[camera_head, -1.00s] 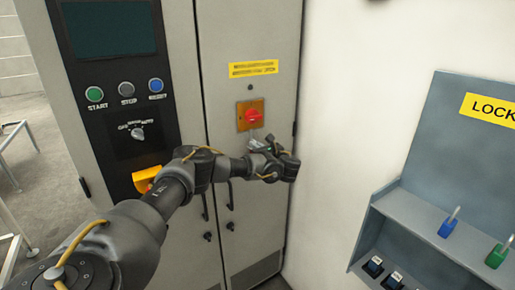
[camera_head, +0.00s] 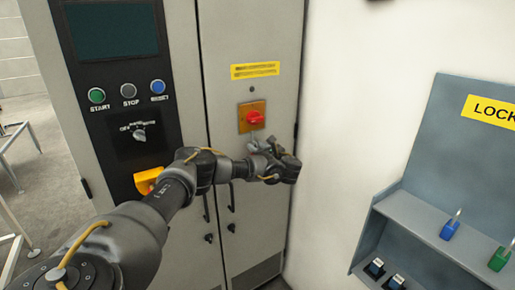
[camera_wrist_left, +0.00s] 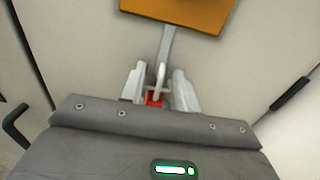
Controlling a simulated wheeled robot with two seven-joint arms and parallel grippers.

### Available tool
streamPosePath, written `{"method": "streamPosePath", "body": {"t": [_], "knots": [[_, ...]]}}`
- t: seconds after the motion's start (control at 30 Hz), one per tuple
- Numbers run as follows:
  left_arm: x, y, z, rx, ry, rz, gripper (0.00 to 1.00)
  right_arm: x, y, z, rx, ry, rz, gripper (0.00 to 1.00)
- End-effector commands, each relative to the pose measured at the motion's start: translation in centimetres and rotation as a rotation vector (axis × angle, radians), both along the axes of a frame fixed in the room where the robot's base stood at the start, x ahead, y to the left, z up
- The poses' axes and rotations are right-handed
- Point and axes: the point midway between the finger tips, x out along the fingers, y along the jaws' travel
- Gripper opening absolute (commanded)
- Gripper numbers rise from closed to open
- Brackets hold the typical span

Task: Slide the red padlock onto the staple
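The red padlock (camera_wrist_left: 153,100) sits between the fingers of my left gripper (camera_wrist_left: 158,92); its pale shackle points up toward the orange plate. Most of its body is hidden by the gripper. A grey strip (camera_wrist_left: 165,45), which seems to be the staple, hangs from the orange plate's lower edge and meets the shackle's top in the picture. I cannot tell whether the shackle passes through it. In the head view my left gripper (camera_head: 262,147) is just below the red switch (camera_head: 255,118), and the padlock cannot be made out there. My right gripper is not in view.
The orange switch plate (camera_head: 245,127) is on the grey cabinet door (camera_head: 225,45), under a yellow label (camera_head: 255,70). Door handles are lower down. At right, a lockout board (camera_head: 445,150) has a shelf with a blue padlock (camera_head: 449,229) and a green padlock (camera_head: 498,259).

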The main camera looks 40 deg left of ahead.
Motion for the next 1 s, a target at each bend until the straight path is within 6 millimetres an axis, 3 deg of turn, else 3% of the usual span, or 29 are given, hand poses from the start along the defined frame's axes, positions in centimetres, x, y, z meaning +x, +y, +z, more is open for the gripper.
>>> {"method": "streamPosePath", "body": {"t": [0.27,0.57,0.6,0.7,1.0], "knots": [[-0.4,-1.7,-0.3,-0.002,0.001,-0.003,0.31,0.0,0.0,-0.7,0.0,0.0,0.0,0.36],[-2.3,-8.1,-0.5,-0.002,0.0,-0.005,0.31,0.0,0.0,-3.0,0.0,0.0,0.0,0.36],[-2.5,-8.4,0.7,0.001,0.002,-0.001,0.31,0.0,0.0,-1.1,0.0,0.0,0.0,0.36],[-2.6,-9.2,0.8,0.001,0.003,-0.001,0.31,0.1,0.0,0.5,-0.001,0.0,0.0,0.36],[-3.1,-10.4,0.2,0.0,0.0,0.0,0.31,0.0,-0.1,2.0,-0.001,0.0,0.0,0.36]]}}
